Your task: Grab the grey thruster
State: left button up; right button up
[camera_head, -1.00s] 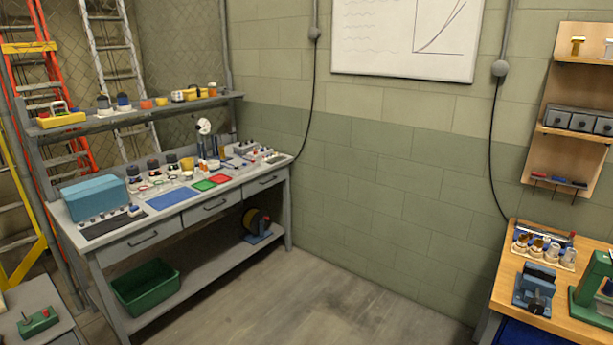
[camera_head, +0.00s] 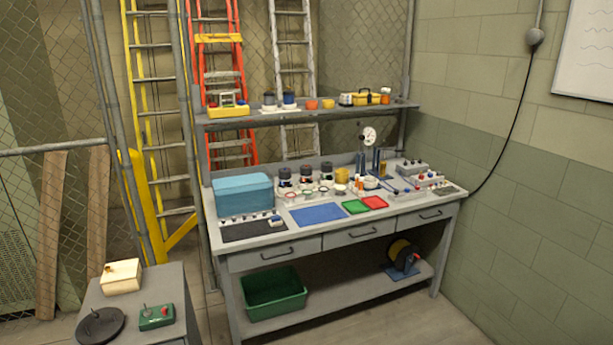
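No thing in view can be surely told as the grey thruster. Small dark-topped cylinders stand in a row on the grey workbench (camera_head: 290,238): a left one (camera_head: 285,176), a middle one (camera_head: 306,175) and a right one (camera_head: 326,173). Two similar dark-topped pieces stand on the upper shelf (camera_head: 330,113), one dark (camera_head: 269,101) and one with blue (camera_head: 289,101). They are too small to tell their exact kind. Neither of my grippers is in view.
The bench also holds a teal box (camera_head: 243,194), a blue mat (camera_head: 318,214), a green tray (camera_head: 355,206) and a red tray (camera_head: 374,203). A green bin (camera_head: 273,293) sits on the lower shelf. A grey cabinet (camera_head: 150,275) stands at front left. Ladders stand behind.

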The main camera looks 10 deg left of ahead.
aim_at(269, 95)
jog(key=i+u, duration=0.25)
jog(key=i, duration=0.65)
jog(key=i+u, duration=0.25)
jog(key=i, duration=0.7)
